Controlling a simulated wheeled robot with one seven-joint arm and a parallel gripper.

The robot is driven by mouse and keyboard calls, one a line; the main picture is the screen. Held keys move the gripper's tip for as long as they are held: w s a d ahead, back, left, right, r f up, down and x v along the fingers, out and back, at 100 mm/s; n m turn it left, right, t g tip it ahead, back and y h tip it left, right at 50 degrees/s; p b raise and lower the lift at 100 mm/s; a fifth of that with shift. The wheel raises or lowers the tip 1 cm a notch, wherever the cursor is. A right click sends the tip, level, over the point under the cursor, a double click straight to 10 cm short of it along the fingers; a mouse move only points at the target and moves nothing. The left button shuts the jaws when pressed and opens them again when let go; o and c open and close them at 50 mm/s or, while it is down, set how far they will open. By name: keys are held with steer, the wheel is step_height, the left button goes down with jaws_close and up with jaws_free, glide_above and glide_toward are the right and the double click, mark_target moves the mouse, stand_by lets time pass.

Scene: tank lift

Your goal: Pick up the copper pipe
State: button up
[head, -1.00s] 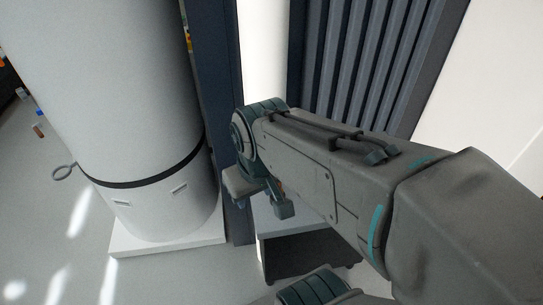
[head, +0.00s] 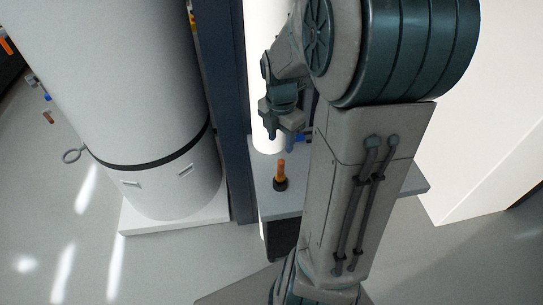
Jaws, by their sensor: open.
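A short orange-copper cylinder (head: 281,169), which looks like the copper pipe, stands upright with a dark collar at its foot. It is on the grey top of a small cart (head: 280,204). My gripper (head: 281,139) is open, its fingers pointing down, and it appears above and close to the pipe in the picture. The pipe is apart from the fingers. I cannot tell the exact depth between them. My arm hides the right part of the cart top.
A large white tank (head: 130,90) on a white plinth (head: 175,222) stands at left, with a dark blue post (head: 236,150) beside it. A blue item (head: 300,138) lies partly hidden behind my gripper. A white wall (head: 480,110) is at right. The floor at lower left is clear.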

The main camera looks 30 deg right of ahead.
mark_target(281, 161)
steer(key=f, duration=0.3)
steer(key=f+n, duration=0.1)
steer(key=f, duration=0.2)
steer(key=d+f+n, duration=0.1)
steer(key=f, duration=0.2)
steer(key=shift+w+f, duration=0.15)
steer(key=shift+w, duration=0.25)
steer(key=shift+w+f, duration=0.2)
steer(key=shift+f, duration=2.35)
jaws_close()
